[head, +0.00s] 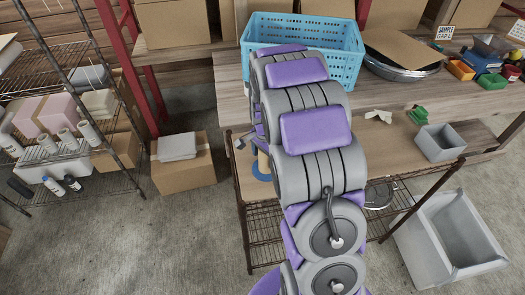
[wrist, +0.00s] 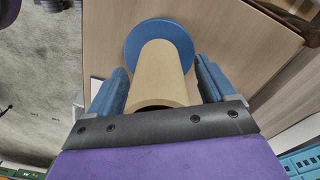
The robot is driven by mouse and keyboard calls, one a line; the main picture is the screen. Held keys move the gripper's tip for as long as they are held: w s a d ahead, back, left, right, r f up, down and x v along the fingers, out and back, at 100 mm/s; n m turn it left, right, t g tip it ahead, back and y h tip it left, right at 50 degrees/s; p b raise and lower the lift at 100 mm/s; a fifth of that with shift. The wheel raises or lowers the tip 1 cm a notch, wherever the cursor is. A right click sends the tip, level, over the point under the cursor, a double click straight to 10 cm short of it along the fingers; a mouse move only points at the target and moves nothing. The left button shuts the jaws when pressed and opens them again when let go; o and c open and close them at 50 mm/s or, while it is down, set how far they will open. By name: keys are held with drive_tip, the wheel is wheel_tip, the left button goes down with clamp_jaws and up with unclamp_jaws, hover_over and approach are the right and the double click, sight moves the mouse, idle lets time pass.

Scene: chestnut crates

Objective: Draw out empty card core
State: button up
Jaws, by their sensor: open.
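A tan card core (wrist: 164,70) shows in the wrist view as an open-ended tube with a blue disc (wrist: 138,38) at its far end. My gripper (wrist: 161,66) is open, with one blue finger on each side of the core. I cannot tell whether either finger touches it. The core's near end is partly hidden behind the gripper's dark front edge. In the head view my arm covers most of this area; a small part of the core (head: 262,161) and the blue disc (head: 262,177) show at the arm's left edge on the lower wooden shelf.
A blue crate (head: 310,28) stands on the upper bench behind my arm. A grey bin (head: 438,143) and a green item (head: 418,115) are to the right. A large grey tub (head: 450,240) stands on the floor. A wire rack (head: 60,110) is at left.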

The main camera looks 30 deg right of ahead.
drive_tip(key=shift+d+f, duration=0.4)
drive_tip(key=shift+d, duration=0.25)
drive_tip(key=shift+a+r, duration=0.1)
drive_tip(key=shift+a, duration=0.35)
drive_tip(key=shift+c, duration=0.2)
drive_tip(key=shift+a, duration=0.45)
drive_tip(key=c, duration=0.3)
drive_tip(key=shift+c, duration=0.7)
drive_tip(key=shift+d, duration=0.5)
drive_tip(key=c, duration=0.5)
drive_tip(key=shift+c, duration=0.4)
drive_tip(key=o, duration=0.4)
drive_tip(key=shift+a, duration=0.1)
clamp_jaws()
